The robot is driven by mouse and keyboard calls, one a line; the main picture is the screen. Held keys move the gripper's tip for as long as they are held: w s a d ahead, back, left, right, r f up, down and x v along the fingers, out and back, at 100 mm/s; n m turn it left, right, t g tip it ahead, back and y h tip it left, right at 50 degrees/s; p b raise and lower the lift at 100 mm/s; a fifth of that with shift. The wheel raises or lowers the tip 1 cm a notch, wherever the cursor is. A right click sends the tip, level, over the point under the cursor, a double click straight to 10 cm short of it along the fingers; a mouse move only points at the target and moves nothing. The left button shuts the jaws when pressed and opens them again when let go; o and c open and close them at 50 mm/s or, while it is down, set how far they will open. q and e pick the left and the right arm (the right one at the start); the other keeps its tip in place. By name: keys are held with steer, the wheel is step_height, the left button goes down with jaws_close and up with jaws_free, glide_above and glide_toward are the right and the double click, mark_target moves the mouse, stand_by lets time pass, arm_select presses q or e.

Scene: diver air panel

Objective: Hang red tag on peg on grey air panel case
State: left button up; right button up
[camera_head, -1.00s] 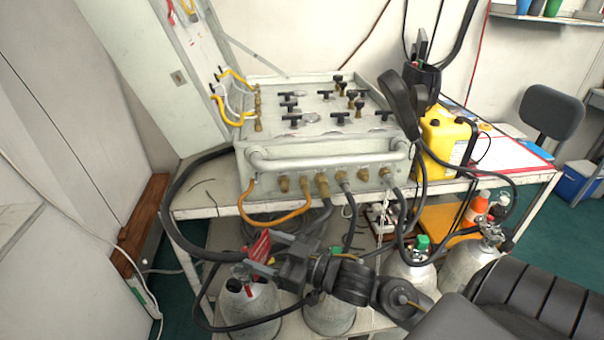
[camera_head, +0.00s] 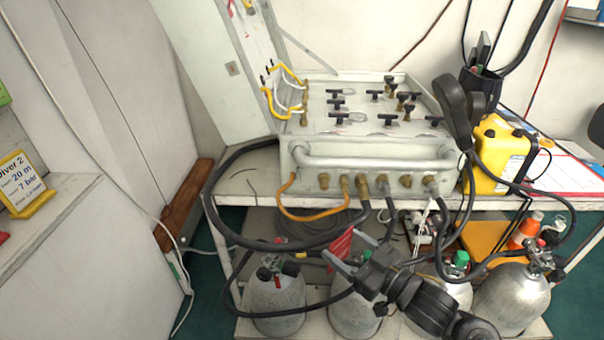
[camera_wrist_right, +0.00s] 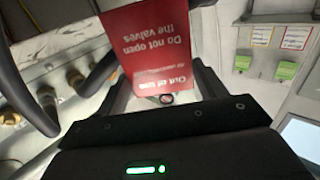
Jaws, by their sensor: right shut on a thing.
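The red tag (camera_head: 341,243) is held in my right gripper (camera_head: 342,247), low in front of the grey air panel case (camera_head: 335,151). In the right wrist view the tag (camera_wrist_right: 149,42) hangs between the fingers, its white text upside down, reading "Out of use, Do not open the valves". The gripper is shut on it, below the front hose fittings and apart from the case. The case stands on a white table, with black valve handles on top and a bar handle along its front. I cannot clearly make out the peg. My left gripper is out of view.
Black hoses (camera_head: 212,205) and an orange hose (camera_head: 305,216) loop below the case front near the gripper. Grey cylinders (camera_head: 274,303) stand below. A black headset (camera_head: 454,107) is at the case's right edge, beside a yellow box (camera_head: 497,160). A shelf with a yellow sign (camera_head: 24,184) is at left.

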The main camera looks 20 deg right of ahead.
mark_target(348, 231)
steer(key=shift+w+r+m+t+h, duration=0.4)
steer(key=shift+w+r+m+h, duration=0.25)
steer(key=shift+h, duration=0.35)
steer(key=shift+w+d+r+m+t+h, duration=0.1)
steer(key=shift+w+r+m+t+h, duration=0.15)
steer(key=shift+m+h, duration=0.3)
steer(key=shift+w+r+m+t+h, duration=0.2)
steer(key=shift+r+m+h, duration=0.1)
steer(key=shift+h, duration=0.35)
steer(key=m+h, duration=0.1)
steer(key=h, duration=0.1)
steer(key=w+m+h, duration=0.1)
steer(key=h, duration=0.1)
steer(key=shift+d+r+m+t, duration=0.25)
steer(key=shift+m, duration=0.05)
steer(key=shift+s+d, duration=0.1)
